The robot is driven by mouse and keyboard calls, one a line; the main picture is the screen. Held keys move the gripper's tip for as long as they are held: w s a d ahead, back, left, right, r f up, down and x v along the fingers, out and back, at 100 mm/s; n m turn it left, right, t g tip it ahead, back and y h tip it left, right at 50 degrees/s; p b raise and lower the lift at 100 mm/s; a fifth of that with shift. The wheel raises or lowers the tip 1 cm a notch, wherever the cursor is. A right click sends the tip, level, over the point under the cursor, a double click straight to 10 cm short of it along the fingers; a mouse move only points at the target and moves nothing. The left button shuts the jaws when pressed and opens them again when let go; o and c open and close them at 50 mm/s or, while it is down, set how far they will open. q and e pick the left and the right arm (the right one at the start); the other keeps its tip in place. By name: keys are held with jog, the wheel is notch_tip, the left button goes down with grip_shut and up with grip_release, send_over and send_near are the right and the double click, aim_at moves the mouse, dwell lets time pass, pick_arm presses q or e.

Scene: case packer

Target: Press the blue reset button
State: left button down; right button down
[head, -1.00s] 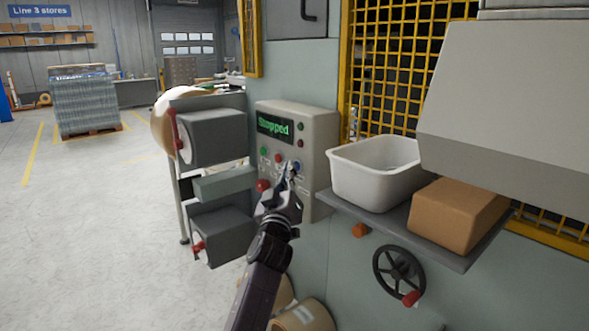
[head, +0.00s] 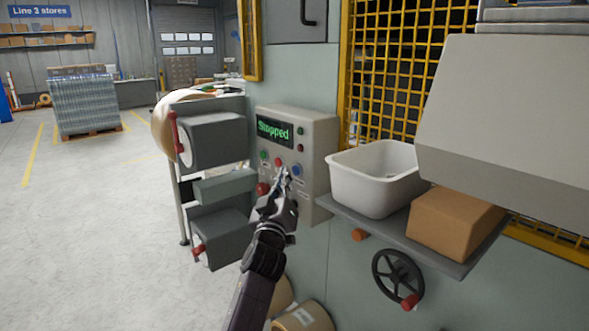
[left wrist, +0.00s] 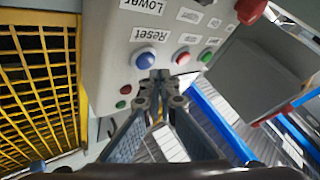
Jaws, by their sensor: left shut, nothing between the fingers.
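The blue reset button (head: 296,170) is on the front of the grey control box, right of a red button (head: 279,162). In the left wrist view the blue button (left wrist: 146,60) is a round dome beside an upside-down "Reset" label (left wrist: 146,34). My left gripper (head: 283,172) is shut and empty, its tips in front of the panel. In the wrist view its fingertips (left wrist: 160,76) lie just beside the blue button, toward the red one. I cannot tell whether they touch the panel; the button's dome is clear of them. My right gripper is not in view.
The box's display (head: 275,130) reads "Stopped" in green. A green button (head: 263,154) and a red knob (head: 262,189) are close by. A white bin (head: 345,185) and a brown carton (head: 455,222) stand on a shelf to the right, above a handwheel (head: 398,277).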

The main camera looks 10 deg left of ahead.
pick_arm(q)
jog(key=s+a+p, duration=0.1)
jog(key=s, duration=0.1)
jog(key=s+a+p, duration=0.2)
jog(key=shift+p, duration=0.3)
dwell(0.3)
dwell(0.4)
